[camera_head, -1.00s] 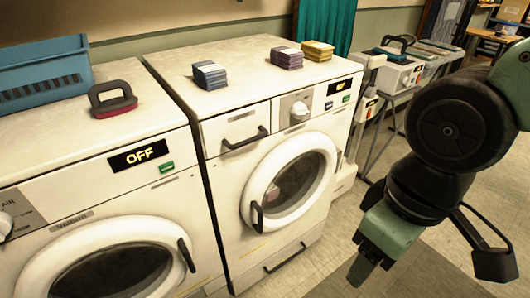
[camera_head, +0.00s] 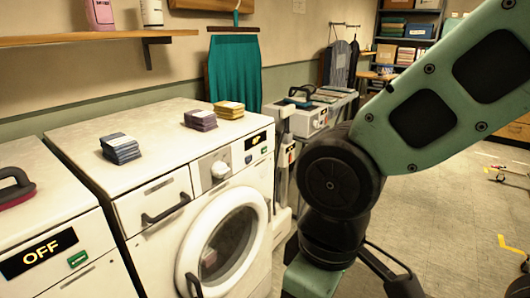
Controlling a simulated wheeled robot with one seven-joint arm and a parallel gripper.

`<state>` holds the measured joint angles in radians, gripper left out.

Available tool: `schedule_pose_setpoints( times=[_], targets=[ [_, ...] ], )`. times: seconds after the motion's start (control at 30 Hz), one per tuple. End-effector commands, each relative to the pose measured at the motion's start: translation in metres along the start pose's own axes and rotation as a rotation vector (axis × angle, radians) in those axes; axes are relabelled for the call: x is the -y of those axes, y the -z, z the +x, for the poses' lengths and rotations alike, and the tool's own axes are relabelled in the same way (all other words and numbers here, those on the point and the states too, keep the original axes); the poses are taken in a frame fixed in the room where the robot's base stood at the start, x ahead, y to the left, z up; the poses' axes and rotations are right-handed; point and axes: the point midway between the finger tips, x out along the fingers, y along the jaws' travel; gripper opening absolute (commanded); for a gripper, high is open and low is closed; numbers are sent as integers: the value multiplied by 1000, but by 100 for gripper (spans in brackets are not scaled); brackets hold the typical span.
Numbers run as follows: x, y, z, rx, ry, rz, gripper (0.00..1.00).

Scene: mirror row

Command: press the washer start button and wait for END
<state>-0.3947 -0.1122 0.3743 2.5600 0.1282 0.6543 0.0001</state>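The washer (camera_head: 130,222), a white front-loader with a drawer, a dial and a round door (camera_head: 222,245), stands at centre left. Its door looks closed. A small black display (camera_head: 256,140) at its upper right shows a yellow mark too small to read.
A second machine (camera_head: 60,228) on the left reads OFF and has a green button (camera_head: 78,259). Folded stacks (camera_head: 120,147) lie on the washer top. A cart (camera_head: 308,118) stands behind my arm. The floor at right (camera_head: 450,225) is mostly open.

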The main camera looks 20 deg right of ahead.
Motion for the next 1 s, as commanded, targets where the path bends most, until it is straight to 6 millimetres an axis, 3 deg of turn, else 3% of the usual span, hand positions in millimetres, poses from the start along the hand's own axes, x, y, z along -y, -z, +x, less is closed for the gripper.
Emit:
schedule_pose_setpoints(
  times=[0.03,0.2,1.0],
  targets=[
    [0,0,0,0,0,0,48],
    [0,0,0,0,0,0,1],
    [0,0,0,0,0,0,0]
  ],
)
